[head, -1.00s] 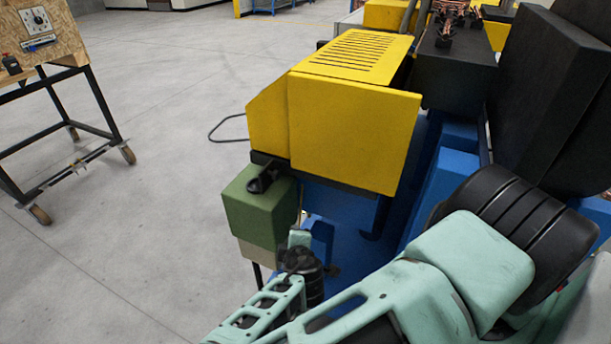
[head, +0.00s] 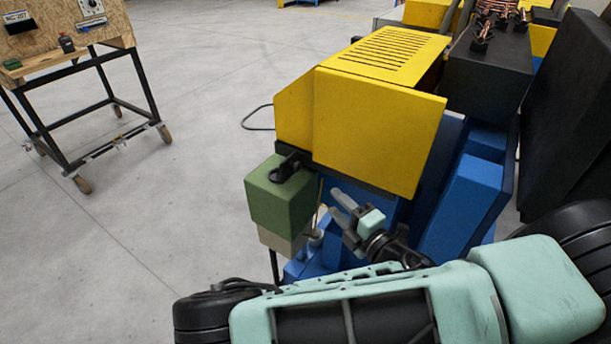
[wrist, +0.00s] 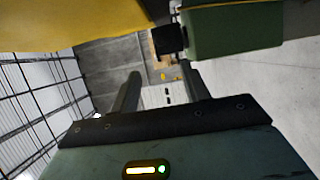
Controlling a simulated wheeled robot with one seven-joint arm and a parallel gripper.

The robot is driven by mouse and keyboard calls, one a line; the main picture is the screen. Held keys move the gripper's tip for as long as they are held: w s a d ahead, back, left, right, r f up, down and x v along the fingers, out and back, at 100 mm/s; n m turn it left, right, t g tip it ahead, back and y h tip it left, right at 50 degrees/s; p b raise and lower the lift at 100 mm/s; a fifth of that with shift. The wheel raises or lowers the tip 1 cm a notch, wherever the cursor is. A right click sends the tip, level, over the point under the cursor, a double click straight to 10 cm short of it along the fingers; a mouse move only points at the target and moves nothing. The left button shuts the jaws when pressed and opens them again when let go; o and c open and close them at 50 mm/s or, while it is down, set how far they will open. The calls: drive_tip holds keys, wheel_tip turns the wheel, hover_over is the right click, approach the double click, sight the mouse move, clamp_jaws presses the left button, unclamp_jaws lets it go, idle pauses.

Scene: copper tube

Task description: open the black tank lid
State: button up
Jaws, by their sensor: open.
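The black lid (head: 291,167) sits on top of the green tank (head: 280,203), beside the yellow machine; it looks closed. In the wrist view, the green tank (wrist: 236,28) is at the upper right, with a black part (wrist: 168,40), probably the lid, at its left side. My gripper (head: 338,208) is just right of the tank, below the yellow cover, with its fingers apart and pointing up-left. In the wrist view, my gripper (wrist: 161,82) has nothing between its fingers, and the black part is beyond the fingertips. The gap to the lid is hard to judge.
The yellow cover (head: 375,130) overhangs close above my gripper. Blue machine parts (head: 465,200) stand to its right. A thin black cable loop (head: 256,118) sticks out left of the cover. A wheeled wooden-topped cart (head: 75,60) stands far left, with free floor (head: 190,160) between.

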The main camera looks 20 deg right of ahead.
sight(299, 168)
drive_tip(key=p+x, duration=0.2)
drive_tip(key=x, duration=1.2)
drive_tip(key=shift+w, duration=0.2)
drive_tip(key=shift+f, duration=0.1)
